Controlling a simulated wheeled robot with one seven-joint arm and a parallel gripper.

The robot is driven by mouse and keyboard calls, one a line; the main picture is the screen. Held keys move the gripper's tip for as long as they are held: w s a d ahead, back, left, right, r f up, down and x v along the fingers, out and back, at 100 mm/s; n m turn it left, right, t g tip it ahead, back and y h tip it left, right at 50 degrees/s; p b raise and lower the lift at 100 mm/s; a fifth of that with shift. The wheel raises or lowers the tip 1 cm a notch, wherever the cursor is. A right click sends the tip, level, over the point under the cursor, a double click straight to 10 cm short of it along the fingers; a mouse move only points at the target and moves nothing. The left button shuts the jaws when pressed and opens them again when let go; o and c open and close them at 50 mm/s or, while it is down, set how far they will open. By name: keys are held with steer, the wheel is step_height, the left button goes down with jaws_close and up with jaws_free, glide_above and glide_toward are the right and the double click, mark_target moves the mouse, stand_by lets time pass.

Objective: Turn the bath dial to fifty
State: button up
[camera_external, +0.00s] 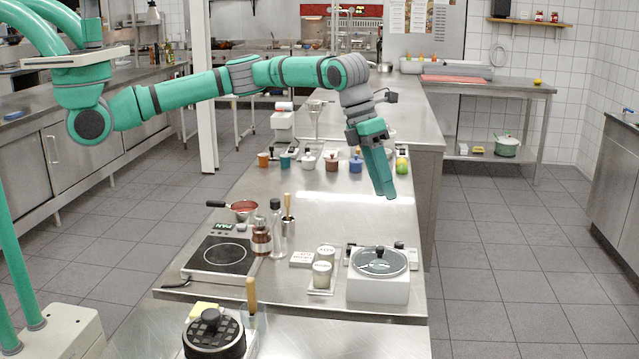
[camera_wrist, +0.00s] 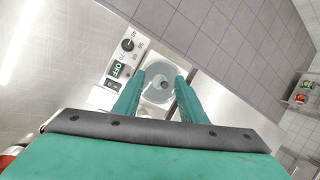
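The bath is a white box (camera_external: 377,291) with a round glass lid (camera_external: 381,261) and black lid knob, at the front right of the steel counter. In the wrist view the lid (camera_wrist: 158,93) shows between my fingers. Beside it, the white control panel (camera_wrist: 139,56) carries a black round dial (camera_wrist: 127,45) with small numbers around it, a green display reading OFF (camera_wrist: 120,69) and a dark switch (camera_wrist: 113,86). The dial's exact setting is too small to tell. My gripper (camera_external: 386,192) points down above the counter, behind the bath and apart from it. Its fingers (camera_wrist: 158,75) are spread and empty.
A hot plate (camera_external: 222,256) with a PAN display, bottles (camera_external: 262,237), and jars on a small tray (camera_external: 322,285) stand left of the bath. Several small coloured pots (camera_external: 332,163) line the counter farther back. The counter below my gripper is clear.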

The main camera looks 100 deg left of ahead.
mark_target(399, 243)
steer(key=w+a+f+y, duration=0.1)
steer(key=a+f, duration=0.1)
steer(key=f, duration=0.3)
steer(key=w+a+f+y, duration=0.1)
steer(key=w+a+f, duration=0.1)
steer(key=f, duration=0.4)
steer(key=w+a+f+y, duration=0.1)
steer(key=f, duration=0.4)
steer(key=shift+w+a+f+y, duration=0.15)
steer(key=shift+a+y, duration=0.15)
steer(key=shift+a, duration=0.1)
jaws_close()
